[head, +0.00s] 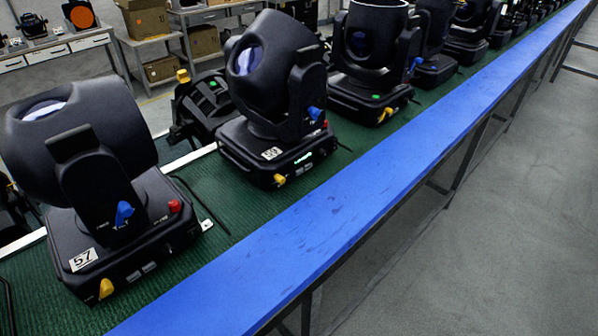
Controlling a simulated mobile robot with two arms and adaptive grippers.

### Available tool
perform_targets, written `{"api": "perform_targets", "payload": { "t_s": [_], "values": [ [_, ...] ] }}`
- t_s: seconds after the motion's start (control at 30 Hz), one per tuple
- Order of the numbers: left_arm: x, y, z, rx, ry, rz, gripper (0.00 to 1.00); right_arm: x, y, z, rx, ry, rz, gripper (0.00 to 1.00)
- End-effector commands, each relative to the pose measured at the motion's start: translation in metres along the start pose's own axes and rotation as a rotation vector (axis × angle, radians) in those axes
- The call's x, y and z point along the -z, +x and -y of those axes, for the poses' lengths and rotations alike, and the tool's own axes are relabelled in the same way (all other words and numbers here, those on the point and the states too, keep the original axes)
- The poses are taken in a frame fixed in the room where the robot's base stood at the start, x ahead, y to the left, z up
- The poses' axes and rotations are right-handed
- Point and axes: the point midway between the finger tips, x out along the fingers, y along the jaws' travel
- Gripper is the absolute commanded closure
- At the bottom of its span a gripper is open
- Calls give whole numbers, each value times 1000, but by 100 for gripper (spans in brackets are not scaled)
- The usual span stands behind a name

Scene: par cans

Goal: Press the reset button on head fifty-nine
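Black moving-head lights stand in a row on a green bench surface. The nearest (120,225), at left, carries a white label reading 57, with a red button (174,206) on its base. The second head (283,125) has a small white label (271,153) that seems to read 59, though it is hard to make out. A small red button (325,124) shows at the right of its base, near a blue knob (316,113) on its yoke arm. A yellow knob and a lit green display are on its front. Neither gripper is in view.
A blue edge strip (370,190) runs along the front of the green bench (225,205). Grey floor (500,230) to the right is clear. More heads (372,60) continue up the row. Shelves with cardboard boxes (145,18) stand behind.

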Motion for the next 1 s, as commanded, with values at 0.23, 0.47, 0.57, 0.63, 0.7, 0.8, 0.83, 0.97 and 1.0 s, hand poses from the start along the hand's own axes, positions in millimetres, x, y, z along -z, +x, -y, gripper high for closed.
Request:
{"api": "perform_targets", "payload": {
  "t_s": [0.23, 0.47, 0.57, 0.63, 0.7, 0.8, 0.83, 0.97, 1.0],
  "values": [
    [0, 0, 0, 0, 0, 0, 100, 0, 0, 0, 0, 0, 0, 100],
    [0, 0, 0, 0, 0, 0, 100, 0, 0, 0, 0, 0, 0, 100],
    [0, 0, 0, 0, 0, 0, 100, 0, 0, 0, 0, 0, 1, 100],
    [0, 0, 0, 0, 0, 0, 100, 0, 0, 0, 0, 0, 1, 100],
    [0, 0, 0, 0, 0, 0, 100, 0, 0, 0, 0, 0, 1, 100],
    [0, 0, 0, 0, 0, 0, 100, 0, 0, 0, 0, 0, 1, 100],
    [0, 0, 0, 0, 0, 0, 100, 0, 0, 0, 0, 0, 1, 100],
    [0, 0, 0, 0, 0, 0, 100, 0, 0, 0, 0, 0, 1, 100],
    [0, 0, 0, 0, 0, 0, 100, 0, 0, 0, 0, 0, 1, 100]
  ]
}}
